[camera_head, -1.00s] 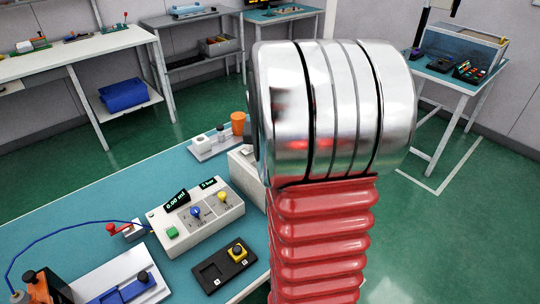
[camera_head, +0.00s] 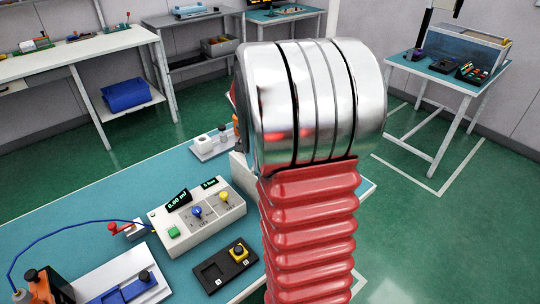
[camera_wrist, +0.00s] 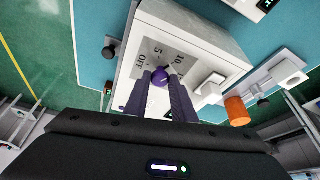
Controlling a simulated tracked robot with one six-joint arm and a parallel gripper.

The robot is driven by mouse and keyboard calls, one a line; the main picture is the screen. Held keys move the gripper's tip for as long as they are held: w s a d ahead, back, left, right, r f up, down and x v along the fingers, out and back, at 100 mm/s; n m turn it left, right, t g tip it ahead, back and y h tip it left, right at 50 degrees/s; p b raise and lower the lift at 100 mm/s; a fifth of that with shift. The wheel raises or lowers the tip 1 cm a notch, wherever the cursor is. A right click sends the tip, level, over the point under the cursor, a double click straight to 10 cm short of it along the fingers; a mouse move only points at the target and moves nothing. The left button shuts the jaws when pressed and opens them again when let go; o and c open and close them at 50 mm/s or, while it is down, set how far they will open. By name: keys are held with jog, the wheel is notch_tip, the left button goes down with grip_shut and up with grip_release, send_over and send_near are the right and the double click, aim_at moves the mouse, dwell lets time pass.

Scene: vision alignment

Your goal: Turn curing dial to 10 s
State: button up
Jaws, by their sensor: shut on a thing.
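The curing dial (camera_wrist: 160,77) is a purple knob on the face of a white box (camera_wrist: 200,30) in the wrist view. The labels OFF, 5 and 10 are printed around it. My gripper (camera_wrist: 162,84) is shut on the dial, with a finger at each side of it. The fingers cover part of the dial, and I cannot tell its exact setting. In the head view my arm hides the dial and most of the box, and my gripper is out of sight behind it.
A control box (camera_head: 200,214) with blue and yellow knobs stands on the teal bench to the left of my arm. A black tray (camera_head: 226,265) with a yellow part lies in front of it. In the wrist view an orange cup (camera_wrist: 237,110) stands right of the box.

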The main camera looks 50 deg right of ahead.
jog(key=shift+w, duration=0.1)
dwell(0.3)
jog(key=o, duration=1.1)
jog(key=shift+c, duration=0.2)
jog(key=w+v, duration=0.1)
jog(key=v, duration=1.2)
jog(key=shift+s+r, duration=0.35)
jog(key=shift+s, duration=0.15)
